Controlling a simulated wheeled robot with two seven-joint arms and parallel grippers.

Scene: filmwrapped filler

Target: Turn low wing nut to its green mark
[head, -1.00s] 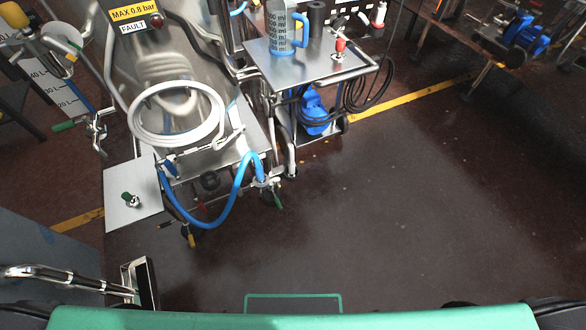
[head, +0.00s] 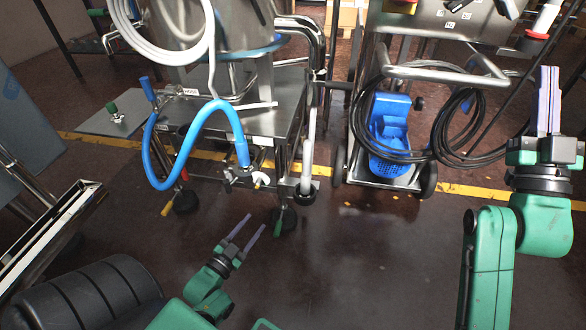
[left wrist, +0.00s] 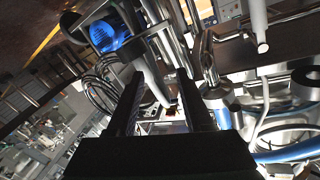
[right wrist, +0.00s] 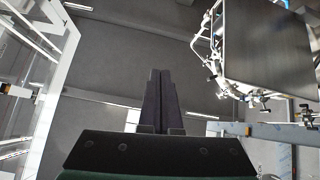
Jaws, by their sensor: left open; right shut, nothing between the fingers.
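I cannot make out the low wing nut or its green mark for certain. A small metal clamp fitting (head: 228,181) sits at the lower end of the blue hose (head: 208,112), low on the front of the steel cart (head: 262,124). My left gripper (head: 255,221) is open and empty, below and in front of that fitting, apart from it. The left wrist view looks between its spread fingers (left wrist: 160,76) at steel pipes. My right gripper (head: 549,72) is shut and empty, raised at the far right. Its fingers (right wrist: 160,74) meet in the right wrist view, pointing at the ceiling.
A second cart with a blue pump (head: 390,128) and looped black cables (head: 468,128) stands right of the steel cart. A grey plate with a green knob (head: 112,107) juts out left. A metal-framed panel (head: 50,240) is at lower left. The middle floor is bare.

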